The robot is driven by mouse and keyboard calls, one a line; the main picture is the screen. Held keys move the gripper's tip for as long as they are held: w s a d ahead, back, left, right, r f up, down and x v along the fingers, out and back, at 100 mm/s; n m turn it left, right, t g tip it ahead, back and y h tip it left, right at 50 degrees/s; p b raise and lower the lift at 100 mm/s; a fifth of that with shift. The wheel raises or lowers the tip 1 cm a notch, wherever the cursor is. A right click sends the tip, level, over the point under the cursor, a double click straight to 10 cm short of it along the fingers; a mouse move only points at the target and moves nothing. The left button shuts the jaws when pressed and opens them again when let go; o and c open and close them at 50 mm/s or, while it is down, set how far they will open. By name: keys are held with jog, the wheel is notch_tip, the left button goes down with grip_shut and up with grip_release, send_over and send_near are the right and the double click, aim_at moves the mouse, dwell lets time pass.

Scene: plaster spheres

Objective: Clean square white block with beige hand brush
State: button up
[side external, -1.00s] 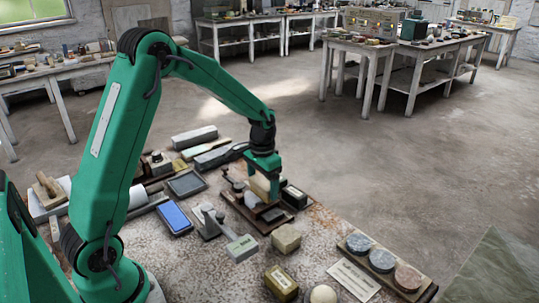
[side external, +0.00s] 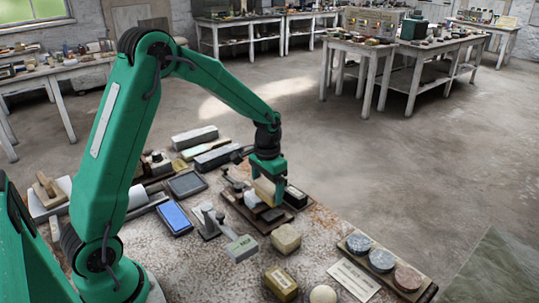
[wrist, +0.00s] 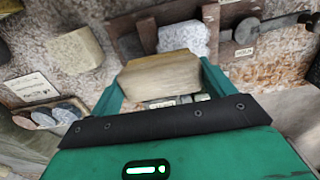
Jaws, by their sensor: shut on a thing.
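My gripper (side external: 268,178) is shut on the beige hand brush (side external: 264,191), which hangs between its fingers low over the work. The brush also shows in the wrist view (wrist: 160,79) as a pale block between the two green fingers. The square white block (wrist: 183,39) sits just beyond the brush in the wrist view, within a dark brown holder (wrist: 145,36). In the side view the white block (side external: 251,198) is partly hidden by the brush and gripper. The brush is right beside the block; I cannot tell whether they touch.
A metal clamp (wrist: 250,29) stands beside the white block. A beige stone block (side external: 286,238) lies in front of the holder. A board with round discs (side external: 381,261) lies at the right. A blue-faced pad (side external: 174,217) and other tools crowd the left.

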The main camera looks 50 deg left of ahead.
jog(key=shift+a+r, duration=0.35)
jog(key=shift+a, duration=0.2)
jog(key=shift+a+r, duration=0.35)
jog(key=shift+a, duration=0.2)
jog(key=shift+r, duration=0.1)
jog(key=shift+r, duration=1.15)
jog(key=shift+r, duration=0.1)
jog(key=shift+r, duration=1.9)
